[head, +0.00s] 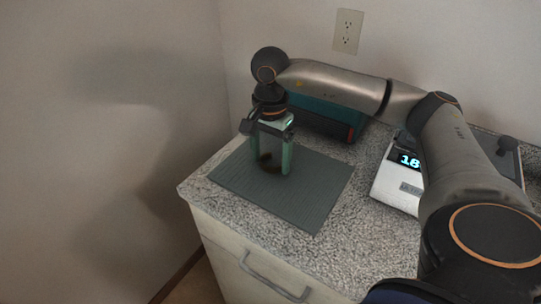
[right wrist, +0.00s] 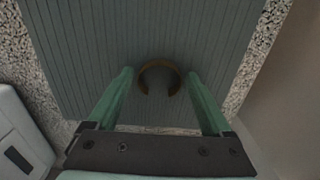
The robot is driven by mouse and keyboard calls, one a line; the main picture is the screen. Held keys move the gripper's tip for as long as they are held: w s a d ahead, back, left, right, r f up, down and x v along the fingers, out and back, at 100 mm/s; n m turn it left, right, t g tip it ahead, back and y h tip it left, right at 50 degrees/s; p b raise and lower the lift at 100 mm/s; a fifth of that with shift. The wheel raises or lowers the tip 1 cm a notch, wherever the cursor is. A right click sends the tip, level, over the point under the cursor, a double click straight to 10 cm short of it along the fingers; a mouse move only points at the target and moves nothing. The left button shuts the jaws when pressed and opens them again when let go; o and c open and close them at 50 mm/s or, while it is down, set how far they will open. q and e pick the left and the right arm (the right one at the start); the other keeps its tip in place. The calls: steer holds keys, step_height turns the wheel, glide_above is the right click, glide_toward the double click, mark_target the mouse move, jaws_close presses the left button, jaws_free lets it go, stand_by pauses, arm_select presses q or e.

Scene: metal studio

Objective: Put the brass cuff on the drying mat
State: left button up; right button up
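The brass cuff (right wrist: 159,64) is a dark brown-gold C-shaped ring, its gap facing the bottom of the right wrist view. It appears to lie on the grey-green ribbed drying mat (head: 318,200), which also fills much of the right wrist view (right wrist: 75,50). My right gripper (head: 271,165) points down over the mat's back left part. Its two green fingers stand on either side of the cuff, with a visible gap to it on both sides in the right wrist view (right wrist: 160,76). It is open and holds nothing. My left gripper is not in view.
A white device with a lit display (head: 410,160) stands on the speckled counter (head: 270,255) right of the mat. A teal and dark box (head: 325,115) stands behind the mat by the wall. An outlet (head: 348,31) is on the wall. The mat's front part is clear.

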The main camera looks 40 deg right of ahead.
steer(key=shift+o, duration=0.8)
steer(key=shift+r, duration=0.25)
step_height(320, 180, up, 12)
steer(key=p, duration=0.1)
steer(key=shift+p, duration=0.4)
